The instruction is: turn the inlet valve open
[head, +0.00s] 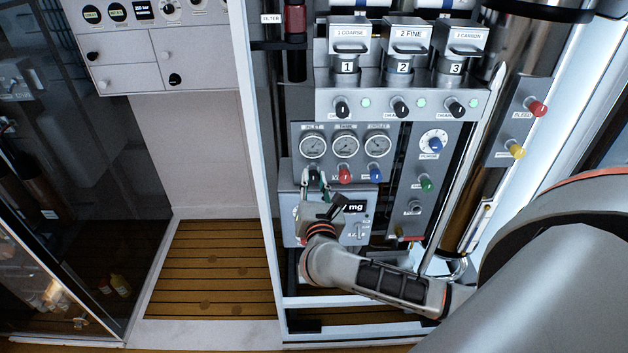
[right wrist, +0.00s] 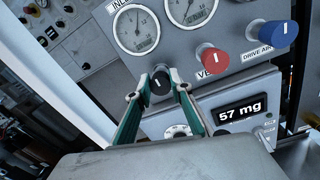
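The inlet valve is a black knob (right wrist: 160,83) with a white pointer mark, below the INLET gauge (right wrist: 136,29) in the right wrist view. In the head view the INLET gauge (head: 312,146) is the leftmost of three, and the knob below it is partly hidden by the fingers. My right gripper (head: 318,182) reaches up to the panel there. In the right wrist view its green-sided fingers (right wrist: 158,86) stand on either side of the knob, apart, with a narrow gap seeming to show at the left finger. My left gripper is out of view.
A red vent knob (head: 345,174) and a blue knob (head: 376,175) sit close to the right of the inlet knob. A display box (head: 354,208) reading 57 mg is just below. Drain knobs (head: 401,107) are above. A white upright (head: 252,140) borders the panel's left.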

